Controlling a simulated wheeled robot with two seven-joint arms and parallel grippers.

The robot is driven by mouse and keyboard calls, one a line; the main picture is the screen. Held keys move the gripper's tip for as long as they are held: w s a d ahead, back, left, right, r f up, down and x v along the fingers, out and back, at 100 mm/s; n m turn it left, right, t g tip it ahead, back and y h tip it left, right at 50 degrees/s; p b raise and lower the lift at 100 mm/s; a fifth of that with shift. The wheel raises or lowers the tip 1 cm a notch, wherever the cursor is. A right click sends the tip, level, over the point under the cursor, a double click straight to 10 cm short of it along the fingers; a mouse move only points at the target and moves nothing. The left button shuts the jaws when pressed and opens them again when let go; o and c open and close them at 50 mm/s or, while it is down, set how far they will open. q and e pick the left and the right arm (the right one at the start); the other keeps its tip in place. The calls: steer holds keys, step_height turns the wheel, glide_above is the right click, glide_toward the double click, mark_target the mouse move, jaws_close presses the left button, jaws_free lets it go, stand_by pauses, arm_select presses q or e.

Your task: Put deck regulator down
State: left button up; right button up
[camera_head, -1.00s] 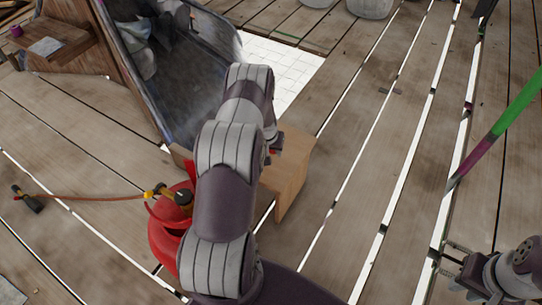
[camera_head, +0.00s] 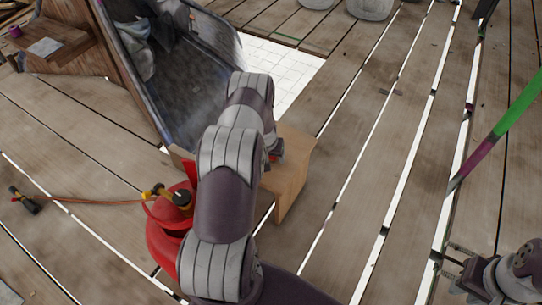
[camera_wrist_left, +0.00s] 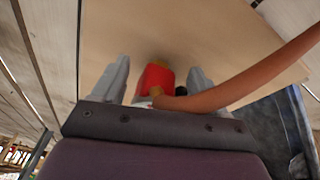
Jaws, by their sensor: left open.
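A small red part (camera_wrist_left: 157,78), which may be the deck regulator, sits against a tan wooden block in the left wrist view. My left gripper (camera_wrist_left: 158,85) is open, with one finger on each side of the red part and gaps visible between. That arm hides the left fingers there. My right gripper (camera_head: 452,262) is at the lower right, its fingers apart and empty, over the deck.
A red tank (camera_head: 163,240) with a brass fitting (camera_head: 178,198) stands left of my arm. A hose runs from it to a dark-handled tool (camera_head: 27,201). A dark panel (camera_head: 190,75) leans behind. A green-purple pole (camera_head: 500,125) crosses at right. Slatted deck between is clear.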

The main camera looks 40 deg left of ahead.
arm_select(q)
steer(key=a+p+v, duration=0.1)
steer(key=p+v, duration=0.2)
steer(key=v, duration=0.8)
steer(key=s+d+r+m, duration=0.3)
steer(key=d+r, duration=1)
steer(key=d, duration=0.2)
steer(key=s+d+r+m, duration=0.1)
steer(key=s+d+r, duration=0.3)
steer(key=s, duration=0.3)
steer(key=s+d+r+m+g, duration=0.1)
steer(key=s+d+r, duration=0.2)
steer(key=s+d, duration=0.2)
steer(key=shift+s+r+g+h, duration=0.3)
steer(key=shift+s+r, duration=0.1)
steer(key=shift+s, duration=0.55)
steer(key=shift+r, duration=0.1)
